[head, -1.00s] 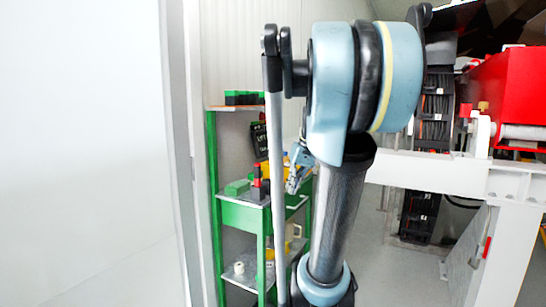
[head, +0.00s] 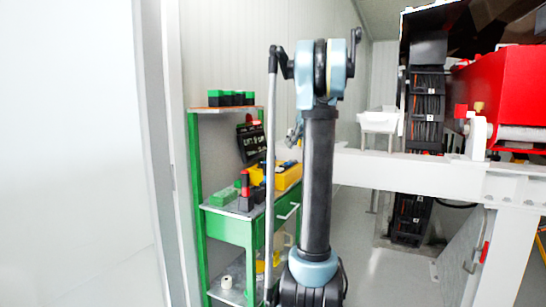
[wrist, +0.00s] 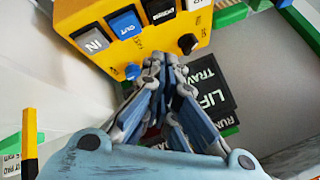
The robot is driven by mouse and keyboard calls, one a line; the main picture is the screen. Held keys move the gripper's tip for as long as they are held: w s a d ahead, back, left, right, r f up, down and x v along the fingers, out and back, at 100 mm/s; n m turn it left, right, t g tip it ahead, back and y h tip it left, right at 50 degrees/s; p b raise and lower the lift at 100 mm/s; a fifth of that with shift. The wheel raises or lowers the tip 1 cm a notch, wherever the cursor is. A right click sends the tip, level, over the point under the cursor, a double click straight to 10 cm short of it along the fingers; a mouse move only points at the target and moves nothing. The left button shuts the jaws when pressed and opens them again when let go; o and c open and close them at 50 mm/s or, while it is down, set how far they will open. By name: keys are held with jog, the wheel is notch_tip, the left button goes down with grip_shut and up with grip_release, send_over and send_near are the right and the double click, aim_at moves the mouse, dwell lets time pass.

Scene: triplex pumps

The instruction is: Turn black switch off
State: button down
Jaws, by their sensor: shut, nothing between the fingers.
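In the wrist view, the yellow control box (wrist: 160,30) fills the top. A round black switch (wrist: 187,43) sits on its face at the right, and a blue knob (wrist: 132,71) sits lower left. My gripper (wrist: 164,62) is shut and empty. Its fingertips are between the two knobs in the picture, just below and left of the black switch. I cannot tell whether they touch the box. In the head view, the yellow box (head: 287,177) is on the green shelf, and my gripper (head: 294,138) is small and partly hidden behind my arm.
The green shelf (head: 229,227) holds green and black items and a dark sign (head: 250,143). In the wrist view, a black "LIFT/TRAVEL" panel (wrist: 205,98) lies beyond my fingers. A white frame (head: 420,172) and red machine (head: 510,95) stand right. Floor shows between them.

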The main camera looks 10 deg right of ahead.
aim_at(261, 165)
jog(key=x, duration=0.9)
jog(key=shift+w+a+f, duration=0.1)
jog(key=shift+a+f, duration=0.05)
jog(key=shift+a, duration=0.25)
jog(key=shift+s+a+f, duration=0.1)
jog(key=shift+s+a, duration=0.05)
jog(key=shift+a, duration=0.4)
jog(key=shift+s+a+f, duration=0.1)
jog(key=shift+s+a, duration=0.05)
jog(key=shift+a, duration=0.4)
jog(key=shift+s+a, duration=0.25)
jog(key=shift+a, duration=0.65)
